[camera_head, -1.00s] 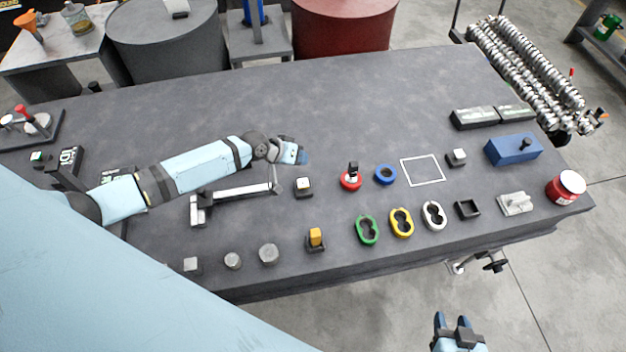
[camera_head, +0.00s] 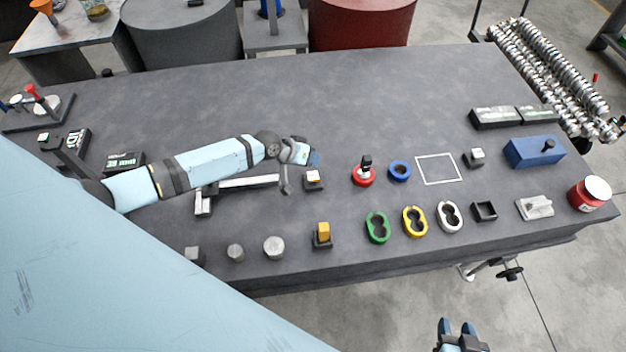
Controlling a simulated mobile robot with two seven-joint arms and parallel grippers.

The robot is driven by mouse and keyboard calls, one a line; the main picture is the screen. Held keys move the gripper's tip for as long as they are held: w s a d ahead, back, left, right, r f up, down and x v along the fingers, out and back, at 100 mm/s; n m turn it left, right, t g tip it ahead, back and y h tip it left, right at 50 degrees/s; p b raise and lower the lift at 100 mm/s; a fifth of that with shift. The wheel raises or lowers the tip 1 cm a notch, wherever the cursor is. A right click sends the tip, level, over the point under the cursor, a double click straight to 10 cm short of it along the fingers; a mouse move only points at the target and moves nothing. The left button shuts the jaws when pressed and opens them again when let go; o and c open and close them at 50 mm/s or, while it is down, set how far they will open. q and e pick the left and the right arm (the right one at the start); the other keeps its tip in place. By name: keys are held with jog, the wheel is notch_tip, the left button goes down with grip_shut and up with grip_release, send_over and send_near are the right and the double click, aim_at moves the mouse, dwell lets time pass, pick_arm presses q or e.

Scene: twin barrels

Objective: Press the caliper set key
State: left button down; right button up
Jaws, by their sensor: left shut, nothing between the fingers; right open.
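A silver caliper-like tool (camera_head: 247,182) lies on the grey workbench (camera_head: 290,110), with its wide jaw end at the left. Just right of its right end is a small black block with a pale, yellowish top (camera_head: 313,177), which looks like a key; no label on it can be read. My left gripper (camera_head: 315,158) is shut and empty just behind that block, with its blue fingertips close to it. Whether they touch cannot be told. My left forearm hides part of the bench behind the tool. My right gripper (camera_head: 457,327) is open, low in front of the bench.
A yellow-topped block (camera_head: 322,234) stands at the front. A small display box (camera_head: 124,161) lies left. The bench's back middle is clear.

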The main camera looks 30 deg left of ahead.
aim_at(312, 174)
pick_arm(q)
notch_tip(312, 174, down, 3)
jog(key=shift+r+b, duration=0.15)
jog(key=shift+b, duration=0.5)
jog(key=shift+f, duration=0.25)
dwell(0.7)
jog(key=shift+f, duration=0.15)
dwell(0.4)
jog(key=shift+f+b, duration=0.3)
jog(key=shift+b, duration=0.15)
